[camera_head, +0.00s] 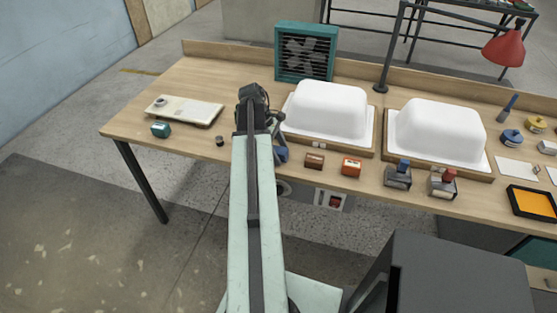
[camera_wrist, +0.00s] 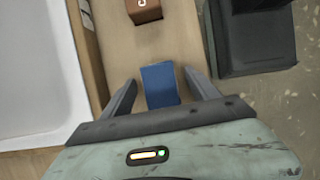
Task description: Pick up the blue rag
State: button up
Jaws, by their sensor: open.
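The blue rag (camera_wrist: 160,86) lies on the wooden bench top in the wrist view, between the two fingers of my gripper (camera_wrist: 159,92). The fingers are open, one on each side of the rag, with a gap to it. I cannot tell the height of the fingers over the bench. In the head view only a bit of the blue rag (camera_head: 282,155) shows beside my gripper (camera_head: 262,120), near the bench's front edge; my arm hides part of it.
A white tub shell (camera_head: 328,108) stands just right of my gripper, a second shell (camera_head: 432,128) further right. A brown block (camera_head: 314,160) and an orange block (camera_head: 351,166) sit along the front edge. A teal fan (camera_head: 306,50) stands behind.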

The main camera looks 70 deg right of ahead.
aim_at(279, 150)
jog(key=shift+r, duration=0.1)
grip_shut()
notch_tip(279, 150, up, 10)
jog(key=p, duration=1)
jog(key=c, duration=0.8)
grip_release()
jog(key=c, duration=0.5)
jog(key=shift+w, duration=0.1)
